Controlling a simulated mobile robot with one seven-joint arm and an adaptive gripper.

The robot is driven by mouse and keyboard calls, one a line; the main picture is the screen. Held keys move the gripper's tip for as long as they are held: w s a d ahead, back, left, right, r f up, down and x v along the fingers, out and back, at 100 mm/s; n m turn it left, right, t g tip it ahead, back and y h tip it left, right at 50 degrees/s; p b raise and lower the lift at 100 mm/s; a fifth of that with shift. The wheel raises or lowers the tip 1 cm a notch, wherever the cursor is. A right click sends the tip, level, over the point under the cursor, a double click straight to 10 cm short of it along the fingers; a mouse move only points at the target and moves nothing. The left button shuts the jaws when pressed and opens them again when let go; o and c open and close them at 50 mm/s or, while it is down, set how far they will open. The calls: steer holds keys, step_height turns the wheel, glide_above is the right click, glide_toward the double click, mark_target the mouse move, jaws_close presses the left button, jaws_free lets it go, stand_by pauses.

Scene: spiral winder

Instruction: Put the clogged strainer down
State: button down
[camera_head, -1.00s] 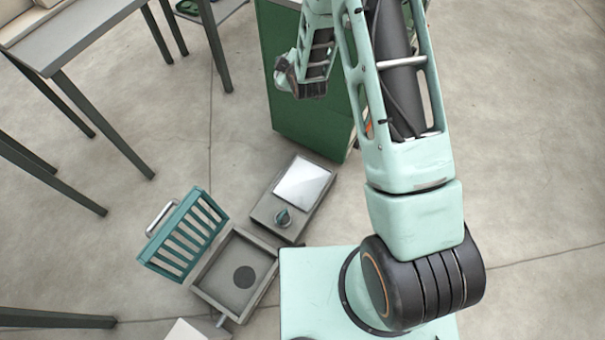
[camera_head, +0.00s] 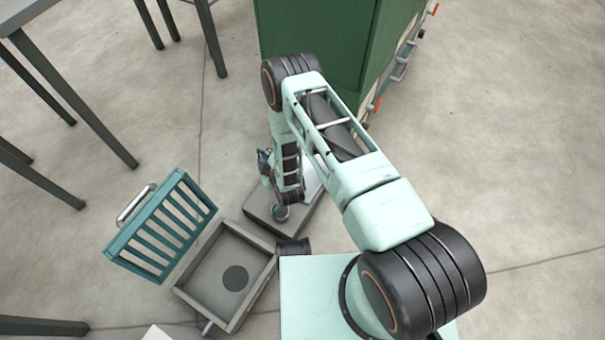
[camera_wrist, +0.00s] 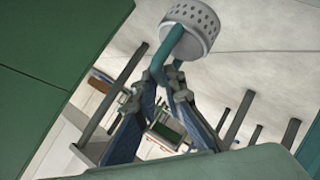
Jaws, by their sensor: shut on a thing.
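In the wrist view, my gripper (camera_wrist: 168,84) is shut on the teal handle of the strainer (camera_wrist: 190,26). The strainer has a white cup with rows of dark holes and is held up off any surface there. I cannot see inside the cup, so any clog is hidden. In the head view, my arm is bent and its forearm hangs down over the grey box; the gripper and strainer are too hidden to make out clearly.
An open grey basin (camera_head: 205,281) with a dark round drain stands on the floor beside a raised teal slatted grate (camera_head: 165,228). The grey box (camera_head: 262,210) with a pale panel is partly behind my arm. A green cabinet (camera_head: 310,30) stands behind; table legs are left.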

steer(key=w+d+f+b, duration=0.2)
steer(key=d+f+b, duration=0.1)
steer(key=d+f, duration=0.3)
steer(key=w+d+f+b, duration=0.2)
steer(key=d+f+b, duration=0.1)
steer(key=d+f, duration=0.4)
steer(key=shift+w+b, duration=0.25)
steer(key=shift+b, duration=0.1)
steer(key=shift+f, duration=0.1)
steer(key=c, duration=2)
jaws_free()
